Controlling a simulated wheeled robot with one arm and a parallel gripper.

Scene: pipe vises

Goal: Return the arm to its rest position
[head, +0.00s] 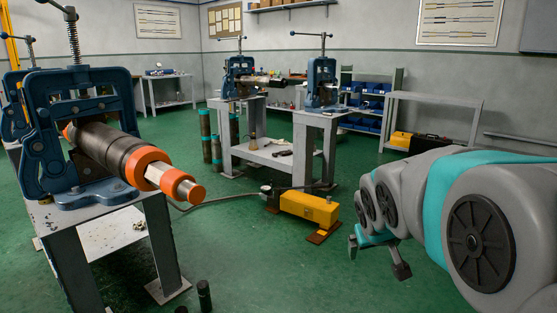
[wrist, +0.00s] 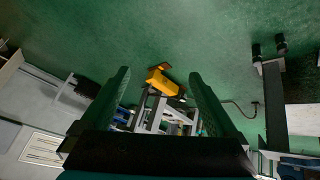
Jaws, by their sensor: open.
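My arm shows at the right of the head view, folded, grey with teal bands. My gripper (head: 379,250) hangs at its lower left over the green floor, with its two fingers apart. In the wrist view the fingers of my gripper (wrist: 160,95) are also spread, with nothing between them but the distant floor and furniture. My gripper touches nothing that I can see.
A blue pipe vise (head: 75,125) holds a dark pipe with orange collars (head: 120,155) on a stand at left. A yellow machine (head: 308,207) sits on the floor ahead, left of my gripper. More vises stand behind. Green floor around my gripper is clear.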

